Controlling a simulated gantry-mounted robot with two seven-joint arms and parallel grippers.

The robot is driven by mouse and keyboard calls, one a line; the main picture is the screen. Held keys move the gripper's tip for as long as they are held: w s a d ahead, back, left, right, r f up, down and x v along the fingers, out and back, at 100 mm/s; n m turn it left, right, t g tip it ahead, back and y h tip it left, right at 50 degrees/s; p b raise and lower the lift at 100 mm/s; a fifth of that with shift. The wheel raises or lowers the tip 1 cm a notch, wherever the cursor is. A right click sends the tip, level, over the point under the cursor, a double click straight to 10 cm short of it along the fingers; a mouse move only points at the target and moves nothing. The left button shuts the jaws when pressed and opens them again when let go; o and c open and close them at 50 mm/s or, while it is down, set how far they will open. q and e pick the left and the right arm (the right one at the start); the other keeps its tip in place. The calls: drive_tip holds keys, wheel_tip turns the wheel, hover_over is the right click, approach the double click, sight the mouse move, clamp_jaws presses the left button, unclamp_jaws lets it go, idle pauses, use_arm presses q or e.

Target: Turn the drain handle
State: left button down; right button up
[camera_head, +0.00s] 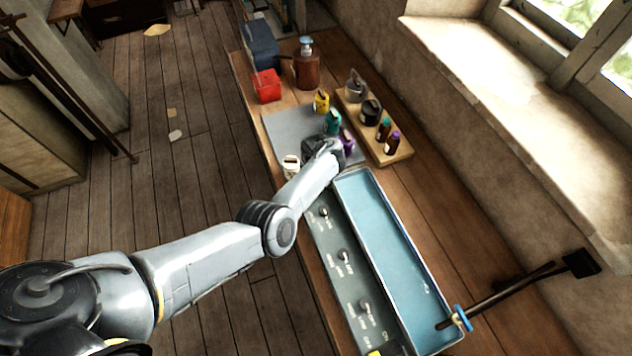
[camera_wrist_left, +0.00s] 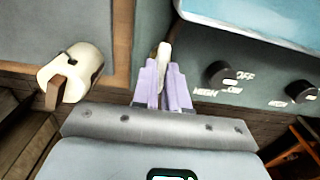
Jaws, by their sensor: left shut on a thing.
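In the left wrist view, my left gripper (camera_wrist_left: 164,78) has its two pale purple fingers closed around a small pale handle (camera_wrist_left: 164,52), apparently the drain handle. The handle's upper part shows between the fingertips, at the edge of a grey-green control panel (camera_wrist_left: 210,55). In the head view, my left arm reaches across to the far end of the panel (camera_head: 337,225). Its wrist hides the fingers and the handle there. A blue basin (camera_head: 395,250) lies beside the panel. My right gripper is not in view.
Several dark knobs (camera_wrist_left: 222,73) line the panel. A cream object (camera_wrist_left: 75,70) stands left of my fingers. A wooden rack (camera_head: 393,153) with bottles, a grey mat (camera_head: 285,125) and a red box (camera_head: 267,86) stand beyond. A dark rod (camera_head: 505,290) overhangs the basin's near end.

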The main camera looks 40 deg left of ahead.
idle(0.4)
use_arm(q)
drive_tip(key=c, duration=1.2)
unclamp_jaws()
drive_tip(key=shift+o, duration=0.2)
drive_tip(key=shift+r, duration=0.1)
wheel_tip(320, 180, up, 11)
drive_tip(key=p, duration=0.3)
drive_tip(key=shift+f, duration=0.2)
